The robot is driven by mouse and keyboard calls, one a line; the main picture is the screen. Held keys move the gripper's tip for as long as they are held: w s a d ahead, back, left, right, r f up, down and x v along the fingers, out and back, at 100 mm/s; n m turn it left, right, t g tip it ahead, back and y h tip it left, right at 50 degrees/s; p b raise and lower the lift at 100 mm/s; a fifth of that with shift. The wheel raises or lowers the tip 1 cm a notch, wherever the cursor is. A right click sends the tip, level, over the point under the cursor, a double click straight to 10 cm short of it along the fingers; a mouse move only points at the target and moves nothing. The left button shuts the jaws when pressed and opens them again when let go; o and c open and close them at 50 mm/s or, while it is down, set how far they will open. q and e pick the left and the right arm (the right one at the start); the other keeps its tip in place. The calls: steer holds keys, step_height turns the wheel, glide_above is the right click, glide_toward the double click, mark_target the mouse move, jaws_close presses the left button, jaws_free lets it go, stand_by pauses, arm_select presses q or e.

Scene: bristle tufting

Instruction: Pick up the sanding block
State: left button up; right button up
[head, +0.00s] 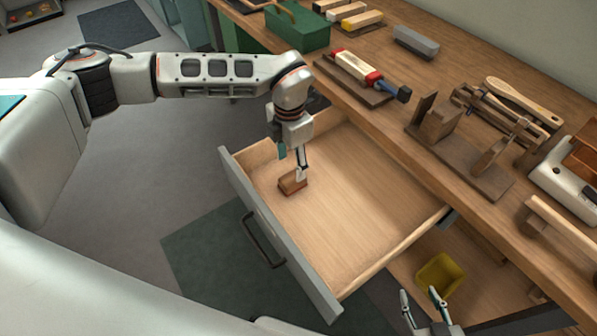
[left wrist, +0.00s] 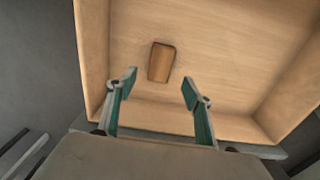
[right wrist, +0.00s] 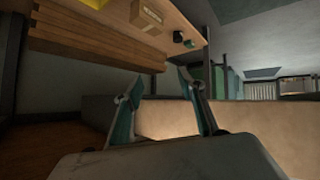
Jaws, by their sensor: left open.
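The sanding block (head: 292,183) is a small brown block lying on the floor of the open drawer (head: 365,185), near its left corner. My left gripper (head: 300,172) is above the block in the head view. In the left wrist view the sanding block (left wrist: 161,62) lies beyond the open fingertips of my left gripper (left wrist: 160,82), with nothing between them. My right gripper (head: 424,296) is empty, with its fingers apart, near the bottom of the head view. It also shows open in the right wrist view (right wrist: 160,85).
The drawer's walls surround the block, and its grey front (head: 280,240) has a dark handle. The workbench (head: 440,90) carries a green box (head: 297,27), a grey block (head: 416,42) and several wooden tools. A yellow bin (head: 440,273) stands below right. The drawer's middle is clear.

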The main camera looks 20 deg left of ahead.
mark_target(292, 177)
arm_select(q)
steer(key=shift+s+f, duration=0.1)
steer(key=shift+f, duration=0.75)
steer(key=shift+s+f, duration=0.1)
steer(key=shift+f, duration=0.25)
steer(key=f, duration=0.1)
steer(key=f+b, duration=0.1)
steer(key=f, duration=0.3)
steer(key=shift+w+b, duration=0.25)
steer(key=shift+b, duration=0.1)
steer(key=shift+w+f, duration=0.1)
steer(key=shift+f, duration=0.05)
steer(key=shift+d, duration=0.1)
steer(key=c, duration=1.1)
steer(key=shift+c, duration=0.5)
arm_select(e)
steer(key=shift+s+a+f, duration=0.15)
steer(key=shift+s+f, duration=0.5)
steer(key=shift+f, duration=0.05)
